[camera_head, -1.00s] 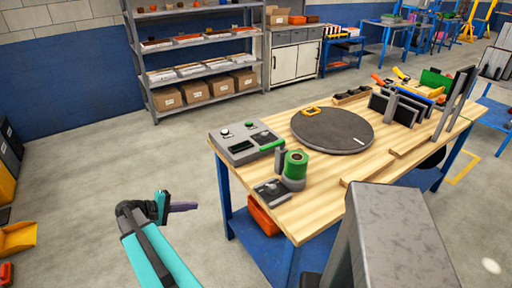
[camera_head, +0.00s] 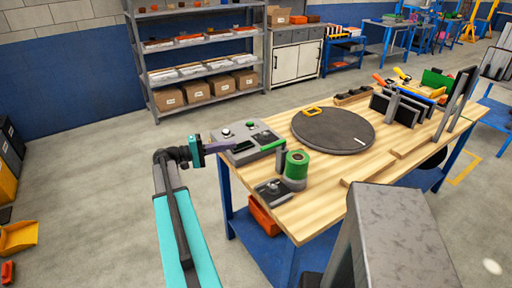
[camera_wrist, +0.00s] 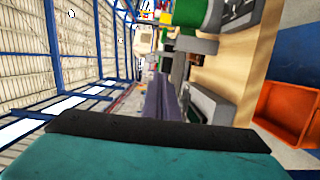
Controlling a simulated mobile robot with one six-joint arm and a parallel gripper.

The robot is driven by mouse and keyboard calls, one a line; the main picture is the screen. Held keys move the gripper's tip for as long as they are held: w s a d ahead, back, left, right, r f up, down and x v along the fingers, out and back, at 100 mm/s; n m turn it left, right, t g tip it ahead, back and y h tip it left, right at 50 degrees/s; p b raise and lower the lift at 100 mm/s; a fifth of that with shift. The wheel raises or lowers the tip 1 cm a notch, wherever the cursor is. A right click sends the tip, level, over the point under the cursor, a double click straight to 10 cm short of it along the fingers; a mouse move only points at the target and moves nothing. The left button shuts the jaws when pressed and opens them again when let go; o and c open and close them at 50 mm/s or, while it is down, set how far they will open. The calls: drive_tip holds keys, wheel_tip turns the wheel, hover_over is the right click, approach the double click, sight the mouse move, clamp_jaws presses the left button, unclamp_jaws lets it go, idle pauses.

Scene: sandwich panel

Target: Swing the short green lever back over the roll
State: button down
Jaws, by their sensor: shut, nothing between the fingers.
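The short green lever (camera_head: 272,145) sticks out to the left from a grey post beside the roll, toward the grey control box, and is not over the roll. The green roll (camera_head: 297,164) stands upright on a grey base at the table's near left edge; a green shape in the wrist view (camera_wrist: 199,14) looks like it. My gripper (camera_head: 232,147) has purple fingers, shut and empty, at the left edge of the control box and left of the lever. The fingers also show in the wrist view (camera_wrist: 160,95). I cannot tell whether they touch the box.
The control box (camera_head: 245,143) with buttons sits on the wooden table (camera_head: 325,189). A dark round turntable (camera_head: 335,131) lies behind the roll, and a small grey plate (camera_head: 272,191) in front. An orange bin (camera_head: 263,217) is below.

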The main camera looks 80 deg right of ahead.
drive_tip(key=s+d+p, duration=0.2)
drive_tip(key=s+p, duration=0.4)
drive_tip(key=s, duration=0.5)
drive_tip(key=shift+s, duration=0.25)
idle(0.4)
drive_tip(key=shift+a, duration=0.1)
drive_tip(key=shift+w, duration=0.1)
drive_tip(key=shift+a+b, duration=0.1)
drive_tip(key=shift+b, duration=0.25)
